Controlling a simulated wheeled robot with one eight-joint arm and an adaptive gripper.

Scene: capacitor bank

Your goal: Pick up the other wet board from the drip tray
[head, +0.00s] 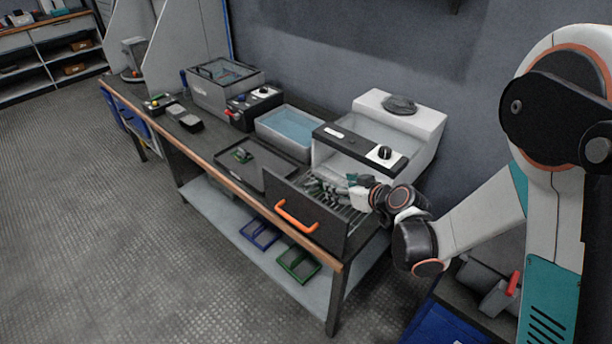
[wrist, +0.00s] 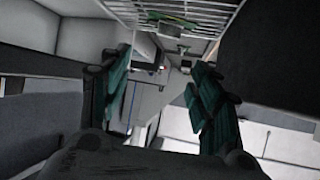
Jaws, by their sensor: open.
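One green board (head: 243,155) lies in the dark, shallow drip tray (head: 262,180) on the bench, towards the tray's far left part. My gripper (head: 322,190) is to the right of the tray, over the pulled-out wire rack of the white oven-like unit. In the wrist view my gripper (wrist: 157,68) has its two teal fingers apart with nothing held between them. A green board-like piece (wrist: 172,20) shows on the wire rack at the top of the wrist view. In the head view my gripper hides most of that rack area.
The open drawer front (head: 310,222) with its orange handle (head: 296,216) stands up beside the drip tray. The white unit (head: 400,130) rises behind my gripper. A tub of blue water (head: 285,130) and a grey tank (head: 225,90) stand further left along the bench.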

